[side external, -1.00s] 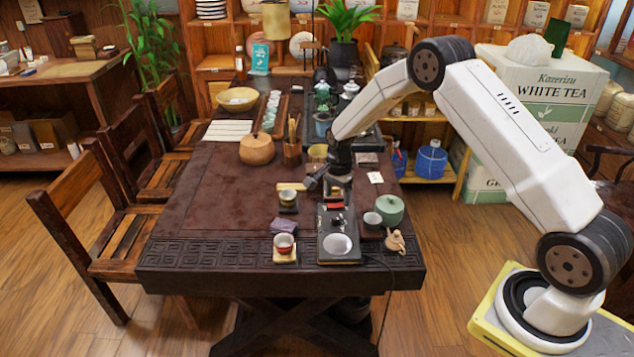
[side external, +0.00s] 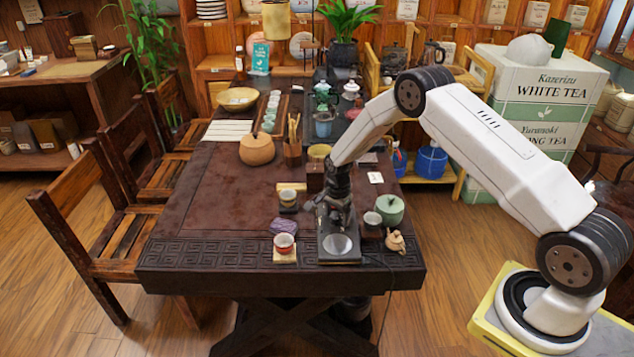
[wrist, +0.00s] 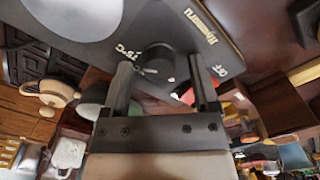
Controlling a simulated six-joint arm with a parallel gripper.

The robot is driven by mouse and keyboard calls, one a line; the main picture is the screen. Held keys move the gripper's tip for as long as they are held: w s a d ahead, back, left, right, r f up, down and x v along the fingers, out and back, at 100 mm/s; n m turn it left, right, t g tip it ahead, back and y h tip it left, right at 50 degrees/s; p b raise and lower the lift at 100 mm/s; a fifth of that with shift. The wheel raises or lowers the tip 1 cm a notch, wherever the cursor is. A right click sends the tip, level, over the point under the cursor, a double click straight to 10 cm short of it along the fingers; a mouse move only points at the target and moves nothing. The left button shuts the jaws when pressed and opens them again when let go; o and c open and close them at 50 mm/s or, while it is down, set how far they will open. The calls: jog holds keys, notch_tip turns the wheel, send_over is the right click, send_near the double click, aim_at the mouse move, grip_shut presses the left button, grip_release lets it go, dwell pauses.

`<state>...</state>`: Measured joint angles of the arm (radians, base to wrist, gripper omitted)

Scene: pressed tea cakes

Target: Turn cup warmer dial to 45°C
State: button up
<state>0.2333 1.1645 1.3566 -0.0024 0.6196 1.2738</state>
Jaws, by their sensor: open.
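The black cup warmer (side external: 339,256) lies near the table's front edge, its round pale plate (side external: 338,244) facing up. In the wrist view its top panel (wrist: 90,48) shows a °C label on the left and an OFF label on the right. The dark round dial (wrist: 158,56) sits between these labels. My gripper (wrist: 160,64) is open, with one finger on each side of the dial; I cannot tell if they touch it. In the side view my gripper (side external: 329,212) is low over the warmer's rear part and hides the dial. The dial's exact setting is unclear.
The table's left part is clear.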

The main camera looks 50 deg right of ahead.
grip_shut()
jog(key=shift+n, duration=0.4)
jog(key=n, duration=0.5)
jog(key=shift+n, duration=0.3)
jog(key=n, duration=0.5)
jog(key=shift+w+a, duration=0.1)
jog(key=n, duration=0.6)
jog(key=shift+a+n, duration=0.1)
jog(key=shift+n, duration=0.2)
jog(key=n, duration=0.6)
